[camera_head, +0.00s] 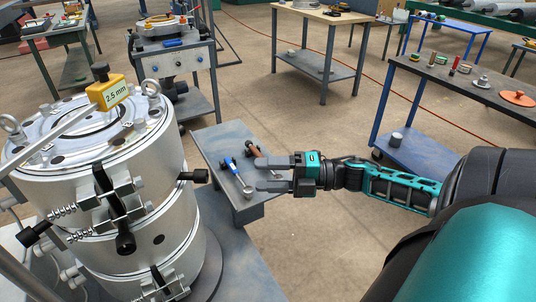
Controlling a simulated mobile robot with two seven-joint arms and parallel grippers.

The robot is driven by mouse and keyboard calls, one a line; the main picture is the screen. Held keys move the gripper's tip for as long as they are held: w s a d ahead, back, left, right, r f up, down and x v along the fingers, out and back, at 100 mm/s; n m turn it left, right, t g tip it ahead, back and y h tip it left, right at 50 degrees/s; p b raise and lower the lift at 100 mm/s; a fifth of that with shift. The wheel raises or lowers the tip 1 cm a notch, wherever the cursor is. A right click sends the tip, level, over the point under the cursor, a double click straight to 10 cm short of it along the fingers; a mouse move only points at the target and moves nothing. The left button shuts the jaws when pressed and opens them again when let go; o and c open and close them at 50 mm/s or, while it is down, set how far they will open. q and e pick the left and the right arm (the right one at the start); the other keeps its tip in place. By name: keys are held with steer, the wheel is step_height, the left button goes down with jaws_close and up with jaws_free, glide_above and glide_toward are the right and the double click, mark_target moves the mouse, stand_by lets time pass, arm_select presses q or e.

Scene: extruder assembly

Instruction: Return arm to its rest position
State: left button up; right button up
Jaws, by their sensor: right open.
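My right gripper (274,174) reaches in from the right with its fingers spread apart and nothing between them. It is in front of a small grey table (222,142), near its right edge in the picture. On that table lie a blue-handled tool (234,168) and a hammer-like tool (254,151), just left of the fingers; the gripper partly covers the area beside them. The large silver extruder cylinder (150,185) stands on the left, apart from the gripper. My left gripper does not show.
A yellow block marked 2.5 mm (106,93) sits on top of the cylinder, by a long bar. A blue-legged workbench (460,85) with small parts stands at the right. A wooden-topped table (325,12) is at the back. The floor between them is open.

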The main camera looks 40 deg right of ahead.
stand_by(0.3)
steer(key=s+a+f+m+g+h, duration=0.1)
steer(key=s+a+f+m+h, duration=0.3)
steer(key=a+f+m, duration=0.4)
steer(key=s+a+f+m+h, duration=0.4)
steer(key=a+f+m, duration=0.5)
steer(key=m, duration=0.7)
steer(key=shift+s+a+f+m+g+h, duration=0.35)
steer(key=shift+f+h, duration=0.4)
steer(key=shift+h, duration=0.45)
steer(key=shift+d, duration=0.1)
